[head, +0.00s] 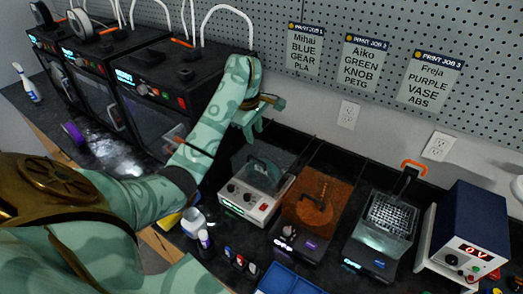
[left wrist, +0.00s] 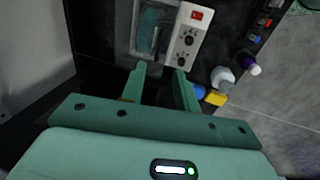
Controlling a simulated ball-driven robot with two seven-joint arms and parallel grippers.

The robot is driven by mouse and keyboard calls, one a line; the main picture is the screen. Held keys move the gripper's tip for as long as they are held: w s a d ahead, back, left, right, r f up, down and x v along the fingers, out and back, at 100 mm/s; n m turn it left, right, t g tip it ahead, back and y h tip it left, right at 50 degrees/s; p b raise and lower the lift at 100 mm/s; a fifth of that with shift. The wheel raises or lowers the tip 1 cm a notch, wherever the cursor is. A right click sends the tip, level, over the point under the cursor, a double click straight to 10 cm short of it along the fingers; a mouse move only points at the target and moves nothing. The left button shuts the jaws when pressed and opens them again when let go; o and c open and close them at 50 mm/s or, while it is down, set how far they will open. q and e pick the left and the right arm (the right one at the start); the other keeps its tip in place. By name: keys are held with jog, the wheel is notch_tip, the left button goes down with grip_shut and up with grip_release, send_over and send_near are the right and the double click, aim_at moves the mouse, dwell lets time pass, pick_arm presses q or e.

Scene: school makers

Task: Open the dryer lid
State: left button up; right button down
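The dryer (head: 247,203), a white box with knobs, lights and a red switch, stands on the dark bench in the middle of the head view. Its dark see-through lid (head: 266,174) looks down, with a curved handle-like shape on it. In the left wrist view the dryer (left wrist: 187,38) is at the top, with the lid (left wrist: 150,30) left of its knob panel. My left gripper (head: 256,122) is above and behind the dryer, apart from it. Its fingers (left wrist: 160,88) are spread with nothing between them. My right gripper is not in view.
Black printers (head: 150,85) stand left of my left arm. Right of the dryer are an orange-brown station (head: 318,205), a wire-mesh unit (head: 390,215) and a blue power supply (head: 470,225).

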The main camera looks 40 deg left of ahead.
aim_at(260, 161)
pick_arm(q)
jog(key=w+f+b, duration=0.1)
jog(key=f, duration=0.3)
jog(key=f+b, duration=0.1)
jog(key=f, duration=0.3)
jog(key=w+f+b, duration=0.1)
jog(key=f+b, duration=0.1)
jog(key=f, duration=0.2)
jog(key=shift+w+a+f, duration=0.15)
jog(key=shift+w+f, duration=0.15)
jog(key=shift+f, duration=0.05)
grip_shut()
